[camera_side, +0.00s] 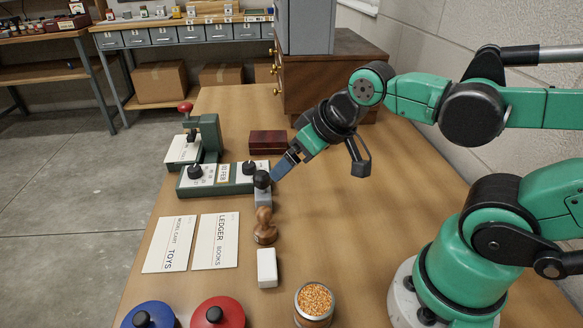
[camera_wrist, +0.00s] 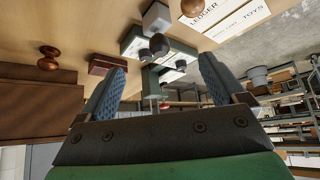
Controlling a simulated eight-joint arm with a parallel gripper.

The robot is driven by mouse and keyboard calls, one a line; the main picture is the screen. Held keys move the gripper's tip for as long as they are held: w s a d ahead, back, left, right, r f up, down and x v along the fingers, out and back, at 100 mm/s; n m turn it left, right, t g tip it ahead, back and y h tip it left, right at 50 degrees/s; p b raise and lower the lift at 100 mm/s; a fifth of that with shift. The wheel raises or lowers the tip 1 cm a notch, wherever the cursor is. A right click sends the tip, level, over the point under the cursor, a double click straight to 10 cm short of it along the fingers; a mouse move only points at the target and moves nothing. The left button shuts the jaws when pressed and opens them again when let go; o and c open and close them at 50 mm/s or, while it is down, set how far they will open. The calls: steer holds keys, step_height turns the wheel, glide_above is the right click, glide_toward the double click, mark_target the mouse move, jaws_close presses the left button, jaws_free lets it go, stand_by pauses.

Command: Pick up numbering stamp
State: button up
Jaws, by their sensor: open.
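The likely numbering stamp, a pale grey block with a round black knob (camera_side: 262,181), stands upright on the table at the right end of a green holder. In the wrist view its grey block (camera_wrist: 157,17) and black knob show at the top, upside down. My gripper (camera_side: 279,172) is angled down from the right, with its blue fingertips close to the knob. In the wrist view my gripper (camera_wrist: 163,64) is open and empty, with the knob in line with the gap. I cannot tell whether a finger touches it. The table hides nothing of the stamp's top.
The green holder (camera_side: 222,190) with black knobs is left of the stamp. A wooden stamp (camera_side: 265,230) and white block (camera_side: 267,268) stand in front. A dark red box (camera_side: 268,141) and wooden cabinet (camera_side: 330,75) are behind.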

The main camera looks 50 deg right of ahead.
steer(key=w, duration=0.1)
steer(key=n+g+y, duration=0.3)
steer(key=n+y, duration=0.3)
glide_above(263, 187)
steer(key=s+d, duration=0.1)
steer(key=d, duration=0.1)
step_height(263, 187, down, 4)
steer(key=d+f+n+y, duration=0.1)
steer(key=n, duration=0.1)
steer(key=d+f+n+y, duration=0.1)
steer(key=n+y, duration=0.1)
steer(key=d+f+n+t+y, duration=0.1)
steer(key=f+n+y, duration=0.1)
steer(key=shift+w+d, duration=0.1)
steer(key=shift+w, duration=0.2)
steer(key=shift+s+d+f+n+y, duration=0.2)
steer(key=shift+f+n+y, duration=0.2)
steer(key=shift+n+y, duration=0.25)
steer(key=shift+x, duration=2.75)
jaws_close()
